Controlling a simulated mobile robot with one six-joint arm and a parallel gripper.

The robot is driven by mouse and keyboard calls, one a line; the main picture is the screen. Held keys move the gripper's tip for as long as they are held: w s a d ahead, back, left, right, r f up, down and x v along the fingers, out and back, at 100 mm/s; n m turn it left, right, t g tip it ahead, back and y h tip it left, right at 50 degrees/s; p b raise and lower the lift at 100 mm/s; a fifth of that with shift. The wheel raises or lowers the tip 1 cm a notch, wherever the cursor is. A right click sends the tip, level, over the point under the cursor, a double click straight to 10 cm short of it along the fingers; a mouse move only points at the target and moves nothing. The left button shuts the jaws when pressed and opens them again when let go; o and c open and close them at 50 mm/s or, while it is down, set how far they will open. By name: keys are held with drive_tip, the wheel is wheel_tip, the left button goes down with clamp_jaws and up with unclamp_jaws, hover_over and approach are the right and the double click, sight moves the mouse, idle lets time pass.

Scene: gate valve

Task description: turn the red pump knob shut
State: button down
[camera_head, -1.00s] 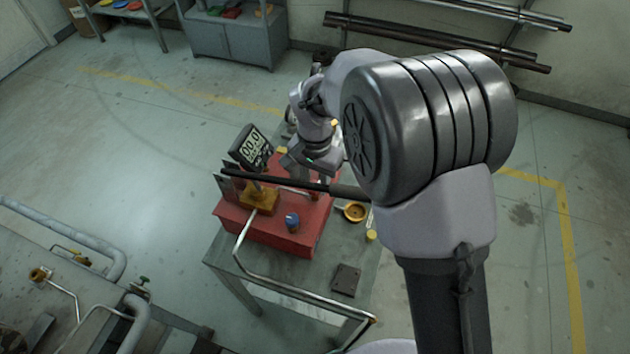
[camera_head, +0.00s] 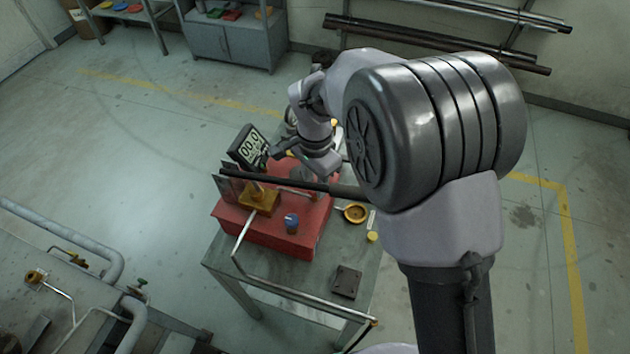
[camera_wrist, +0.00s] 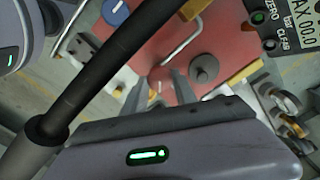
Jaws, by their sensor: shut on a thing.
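The red pump body (camera_head: 270,225) stands on a grey metal table, with a blue knob (camera_head: 291,222) on its front. My gripper (camera_wrist: 168,82) points down at the far right part of the pump. In the wrist view its two grey fingers stand close together against the red body, with a narrow red strip between them. The fingers are closed on a small part there, which I take to be the red knob; its outline cannot be told from the red behind it. A grey round knob (camera_wrist: 203,68) sits just right of the fingers, apart from them.
A dark bar (camera_head: 300,181) crosses above the pump and cuts diagonally through the wrist view. A digital display (camera_head: 250,147) stands at the pump's back left. A bent pipe (camera_head: 275,287) runs along the front.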

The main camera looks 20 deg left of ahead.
drive_tip(key=c, duration=1)
unclamp_jaws()
wheel_tip(320, 180, up, 18)
drive_tip(key=p, duration=0.5)
drive_tip(key=shift+f+p, duration=0.25)
drive_tip(key=shift+p, duration=0.05)
drive_tip(key=shift+d, duration=0.15)
